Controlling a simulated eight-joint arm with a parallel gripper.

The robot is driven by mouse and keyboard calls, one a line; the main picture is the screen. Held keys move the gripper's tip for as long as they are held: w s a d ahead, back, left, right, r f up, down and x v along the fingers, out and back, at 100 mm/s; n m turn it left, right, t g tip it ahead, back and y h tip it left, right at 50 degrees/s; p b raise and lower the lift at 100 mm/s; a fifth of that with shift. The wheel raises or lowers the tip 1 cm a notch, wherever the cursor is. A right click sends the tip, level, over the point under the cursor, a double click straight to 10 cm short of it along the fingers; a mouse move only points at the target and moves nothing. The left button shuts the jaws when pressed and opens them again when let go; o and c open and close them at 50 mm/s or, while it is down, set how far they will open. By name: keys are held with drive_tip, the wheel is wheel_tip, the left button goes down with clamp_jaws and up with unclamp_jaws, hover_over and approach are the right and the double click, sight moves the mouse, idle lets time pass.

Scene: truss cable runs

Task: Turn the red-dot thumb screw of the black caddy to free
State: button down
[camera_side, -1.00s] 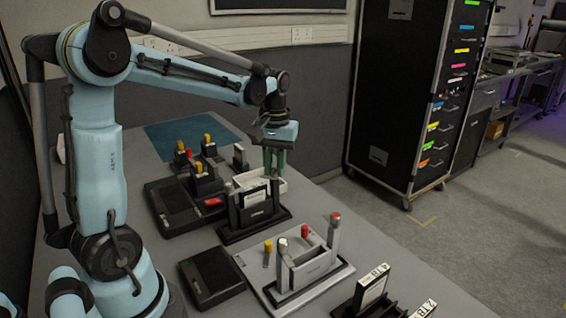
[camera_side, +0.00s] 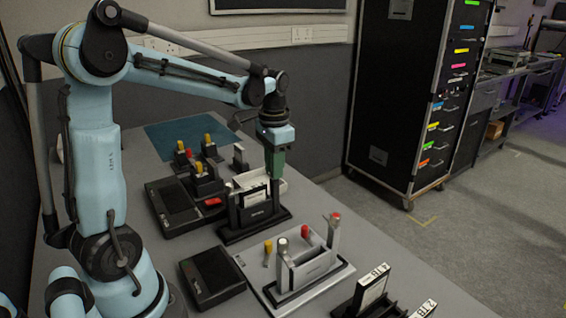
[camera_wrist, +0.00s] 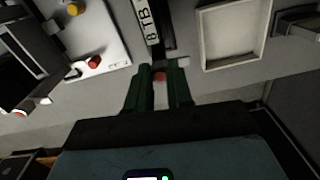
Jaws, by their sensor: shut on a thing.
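The black caddy (camera_side: 222,236) stands mid-table in the side view, with a labelled drive upright in it. In the wrist view the drive's "8 TB" label (camera_wrist: 148,22) shows at the top. My gripper (camera_side: 276,176) is at the caddy's right end, pointing down. In the wrist view its green fingers (camera_wrist: 159,80) stand on either side of the red-dot thumb screw (camera_wrist: 159,76) and are shut on it. Only the red dot shows between them. In the side view the fingers hide this screw, so its turn cannot be read there.
A grey caddy (camera_side: 322,263) with red, yellow and white knobs stands in front. Black docks (camera_side: 212,275) lie to the left. Drives in a rack (camera_side: 372,288) stand at the front right. Several small knobbed pieces (camera_side: 207,178) stand behind.

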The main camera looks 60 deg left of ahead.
drive_tip(key=shift+m, duration=0.5)
drive_tip(key=c, duration=1)
unclamp_jaws()
wheel_tip(320, 180, up, 12)
drive_tip(key=shift+d+r, duration=0.1)
drive_tip(key=s+d+f+t, duration=0.2)
drive_tip(key=d+f, duration=0.1)
drive_tip(key=d, duration=0.1)
drive_tip(key=s+d+f+n+t, duration=0.1)
drive_tip(key=s+d+f+t, duration=0.1)
drive_tip(key=s+d+f, duration=0.1)
drive_tip(key=s+d+f+n+t, duration=0.1)
drive_tip(key=s+d+f+t, duration=0.1)
drive_tip(key=d+f, duration=0.3)
drive_tip(key=shift+s+d+t, duration=0.25)
drive_tip(key=shift+d+t, duration=0.35)
